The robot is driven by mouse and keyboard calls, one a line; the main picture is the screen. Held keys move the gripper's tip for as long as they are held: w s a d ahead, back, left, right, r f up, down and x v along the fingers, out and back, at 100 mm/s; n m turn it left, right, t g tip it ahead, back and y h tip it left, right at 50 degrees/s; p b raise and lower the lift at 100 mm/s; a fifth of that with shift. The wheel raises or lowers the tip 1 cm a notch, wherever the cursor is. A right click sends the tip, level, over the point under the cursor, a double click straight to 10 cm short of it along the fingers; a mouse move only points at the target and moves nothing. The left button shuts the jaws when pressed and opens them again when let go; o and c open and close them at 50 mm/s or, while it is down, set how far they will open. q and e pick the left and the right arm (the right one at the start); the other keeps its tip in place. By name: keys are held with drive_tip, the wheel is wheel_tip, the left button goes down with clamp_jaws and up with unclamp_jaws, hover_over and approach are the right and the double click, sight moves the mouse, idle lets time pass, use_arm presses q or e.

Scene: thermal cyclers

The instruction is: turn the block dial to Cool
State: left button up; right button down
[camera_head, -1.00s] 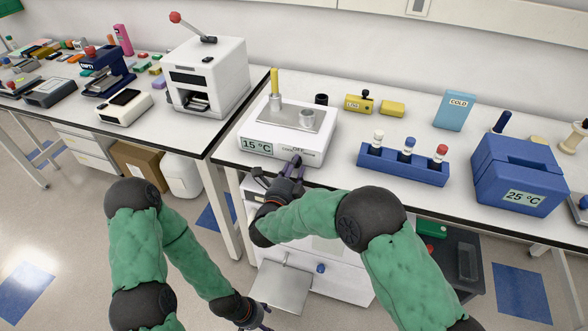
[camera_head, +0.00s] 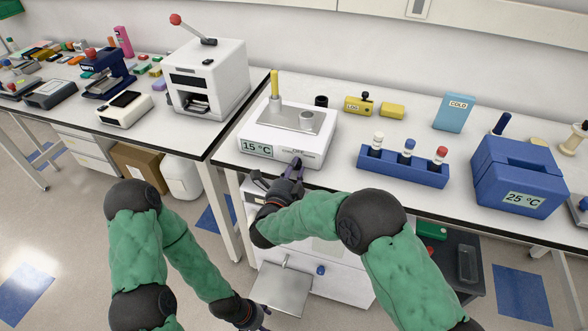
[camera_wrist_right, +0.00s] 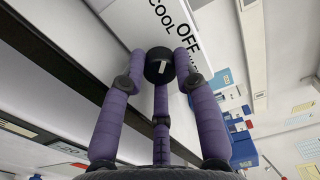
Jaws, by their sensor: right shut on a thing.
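The white block unit (camera_head: 262,128) with a 15 °C display stands near the left end of the right bench. Its black dial (camera_wrist_right: 159,66) is on the front face, with OFF and COOL printed beside it; a third label is partly hidden. The dial bears a white mark; I cannot tell which label it points to. My right gripper (camera_head: 296,164) is at the front of the unit, and in the right wrist view its purple fingers (camera_wrist_right: 160,75) are shut around the dial. My left gripper (camera_head: 262,318) hangs low at the bottom edge, partly out of frame, away from the unit.
A blue rack (camera_head: 402,169) with capped tubes stands right of the unit, then a blue box (camera_head: 519,175) reading 25 °C. A white press-like machine (camera_head: 207,80) stands on the left bench.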

drive_tip(key=c, duration=1.2)
unclamp_jaws()
drive_tip(key=v, duration=1.2)
